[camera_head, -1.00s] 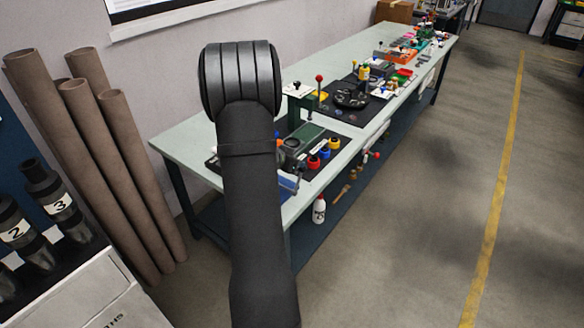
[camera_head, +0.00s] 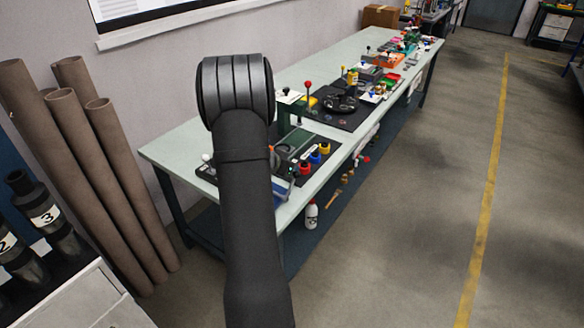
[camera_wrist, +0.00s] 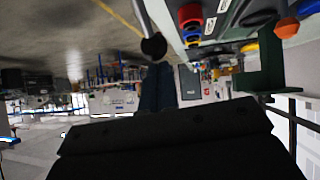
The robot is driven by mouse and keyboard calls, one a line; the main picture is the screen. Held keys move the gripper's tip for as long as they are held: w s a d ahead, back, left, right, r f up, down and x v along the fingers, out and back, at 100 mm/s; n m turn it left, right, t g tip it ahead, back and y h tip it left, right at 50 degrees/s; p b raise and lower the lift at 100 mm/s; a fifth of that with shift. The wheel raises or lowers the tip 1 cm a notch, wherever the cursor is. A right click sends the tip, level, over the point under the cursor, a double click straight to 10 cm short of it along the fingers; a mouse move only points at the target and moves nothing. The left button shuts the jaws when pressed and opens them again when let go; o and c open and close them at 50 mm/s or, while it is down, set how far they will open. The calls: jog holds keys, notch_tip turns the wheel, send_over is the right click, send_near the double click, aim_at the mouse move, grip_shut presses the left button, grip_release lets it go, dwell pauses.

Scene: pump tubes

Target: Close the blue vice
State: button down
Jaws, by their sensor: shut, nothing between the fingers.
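In the head view, a small blue part (camera_head: 281,191) shows at the bench's near front edge, just right of my arm. It looks like part of the blue vice; my arm hides the rest, so I cannot tell how far its jaws are open. My gripper is hidden behind my arm in the head view. In the wrist view it is the broad dark shape (camera_wrist: 165,125) across the bottom, shut and empty. A black ball knob (camera_wrist: 154,46) on a grey bar is a little beyond it; I cannot tell whether it belongs to the vice.
The long pale bench (camera_head: 168,154) carries a black mat with red, blue and yellow-capped parts (camera_head: 315,158) beside my arm. A red-knobbed lever (camera_head: 308,86) rises behind. A white bottle (camera_head: 311,214) stands on the lower shelf. Brown tubes (camera_head: 90,170) lean at left.

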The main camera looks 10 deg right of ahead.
jog(key=s+a+r, duration=0.1)
jog(key=a+r, duration=0.1)
jog(key=r, duration=0.4)
jog(key=s+a+r, duration=0.1)
jog(key=a+r, duration=0.2)
jog(key=r, duration=0.3)
jog(key=shift+s+a+r, duration=0.15)
jog(key=shift+s+r, duration=0.1)
jog(key=shift+r, duration=0.15)
jog(key=shift+f, duration=0.1)
jog(key=w+d+f, duration=0.1)
jog(key=d+f, duration=0.1)
jog(key=f, duration=0.4)
jog(key=w+d+f, duration=0.1)
jog(key=d+f, duration=0.2)
jog(key=f, duration=0.3)
jog(key=shift+w+d+f, duration=0.15)
jog(key=shift+w+f, duration=0.1)
jog(key=shift+f, duration=0.05)
